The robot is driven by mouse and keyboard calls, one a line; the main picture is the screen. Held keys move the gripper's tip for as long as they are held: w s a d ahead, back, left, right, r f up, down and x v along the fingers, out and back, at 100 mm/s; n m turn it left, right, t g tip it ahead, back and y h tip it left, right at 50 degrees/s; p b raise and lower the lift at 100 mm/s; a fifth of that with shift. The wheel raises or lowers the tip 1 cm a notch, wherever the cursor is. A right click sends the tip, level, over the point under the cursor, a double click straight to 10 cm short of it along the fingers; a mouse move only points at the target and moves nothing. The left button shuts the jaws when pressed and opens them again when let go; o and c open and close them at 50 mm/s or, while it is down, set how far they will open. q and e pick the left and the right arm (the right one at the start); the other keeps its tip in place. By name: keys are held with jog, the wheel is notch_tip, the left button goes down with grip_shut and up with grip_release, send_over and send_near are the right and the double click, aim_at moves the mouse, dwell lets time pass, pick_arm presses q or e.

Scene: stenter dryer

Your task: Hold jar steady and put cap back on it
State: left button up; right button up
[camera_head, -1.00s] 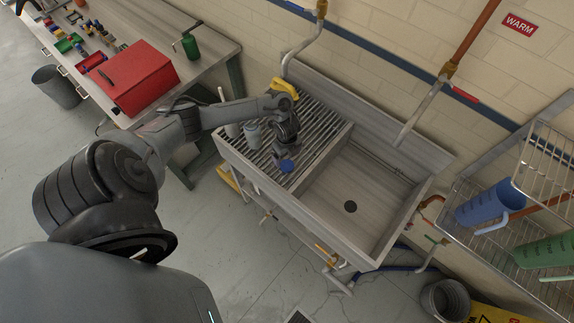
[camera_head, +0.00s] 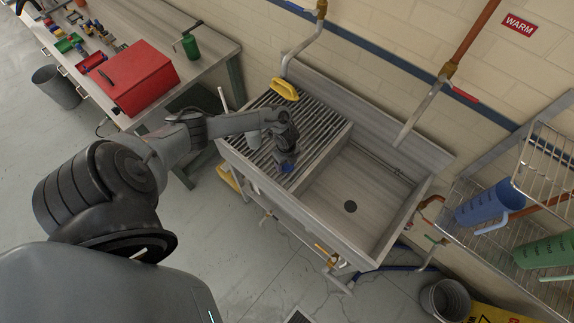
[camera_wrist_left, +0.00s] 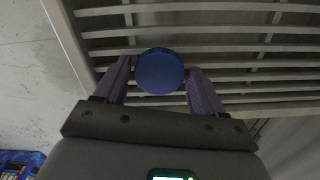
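A round blue cap-like disc (camera_wrist_left: 160,71) lies between the two purple fingers of my left gripper (camera_wrist_left: 160,80) in the left wrist view, with one finger close on each side. I cannot tell whether the fingers press on it or what is under it. In the head view, my left gripper (camera_head: 288,160) points down at the slatted drainboard (camera_head: 325,125), and a bit of blue shows at its fingertips. My right gripper is not in view.
The sink basin (camera_head: 352,190) to the right is empty. A yellow object (camera_head: 284,89) lies at the drainboard's back edge. A faucet pipe (camera_head: 302,50) stands behind. A wire rack (camera_head: 545,165) with blue and green jugs is at right. A red box (camera_head: 140,78) sits on the bench at left.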

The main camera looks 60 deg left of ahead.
aim_at(287, 164)
pick_arm(q)
jog(key=c, duration=0.7)
jog(key=shift+r, duration=0.15)
jog(key=shift+r, duration=0.6)
notch_tip(287, 164, up, 2)
jog(key=shift+r, duration=0.2)
jog(key=shift+w+d+r+p, duration=0.25)
jog(key=shift+d+r, duration=0.95)
jog(key=shift+d, duration=0.7)
jog(key=shift+w+d+r+p, duration=0.2)
jog(key=shift+w+d+r, duration=0.15)
jog(key=shift+d+r, duration=1.2)
jog(key=shift+w+d+r+p, duration=0.25)
jog(key=shift+d+r, duration=0.55)
jog(key=shift+d, duration=1.5)
jog(key=shift+w, duration=0.1)
